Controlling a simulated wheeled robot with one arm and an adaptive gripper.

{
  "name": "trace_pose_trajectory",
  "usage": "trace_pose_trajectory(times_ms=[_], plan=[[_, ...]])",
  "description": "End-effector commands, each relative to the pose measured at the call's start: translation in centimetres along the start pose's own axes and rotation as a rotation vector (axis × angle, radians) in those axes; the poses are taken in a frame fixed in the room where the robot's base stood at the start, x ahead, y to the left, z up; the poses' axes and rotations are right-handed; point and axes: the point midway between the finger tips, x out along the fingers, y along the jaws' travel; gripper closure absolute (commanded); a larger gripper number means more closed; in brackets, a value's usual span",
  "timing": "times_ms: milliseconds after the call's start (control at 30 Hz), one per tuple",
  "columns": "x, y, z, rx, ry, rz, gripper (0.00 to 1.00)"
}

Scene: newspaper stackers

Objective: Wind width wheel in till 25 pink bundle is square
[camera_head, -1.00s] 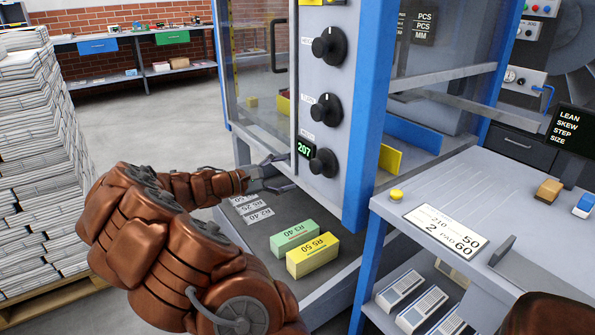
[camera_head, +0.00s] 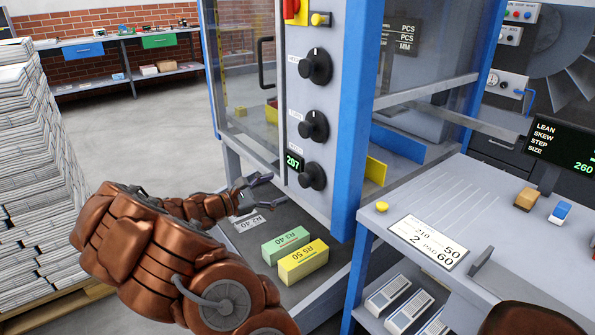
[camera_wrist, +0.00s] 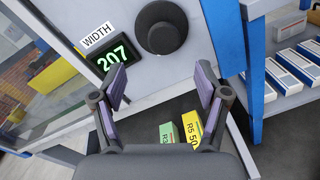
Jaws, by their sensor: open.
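The width wheel is the lowest black knob (camera_head: 312,176) on the grey machine panel. In the wrist view the knob (camera_wrist: 162,27) sits beyond and above my fingertips, beside a "WIDTH" label and a green display (camera_wrist: 113,54) reading 207. My gripper (camera_head: 267,188) is open and empty, just left of and below the knob. Its two fingers (camera_wrist: 160,80) are apart in the wrist view and do not touch the knob. I cannot make out a pink bundle in these frames.
A green block (camera_head: 286,245) and a yellow block (camera_head: 303,262) lie on the dark shelf below the panel. Two more knobs sit above, the middle one (camera_head: 313,126) closest. A grey table (camera_head: 440,215) stands at right. Newspaper stacks (camera_head: 40,170) stand at left.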

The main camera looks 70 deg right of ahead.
Motion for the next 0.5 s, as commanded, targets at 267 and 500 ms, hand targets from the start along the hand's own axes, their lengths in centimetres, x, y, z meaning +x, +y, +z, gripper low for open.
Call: trace_pose_trajectory(times_ms=[267, 500], plan=[[1.7, -0.6, 0.4, -0.37, -0.017, 0.051, 0.26], [2.4, -1.1, -0.1, -0.461, -0.02, 0.064, 0.26]])
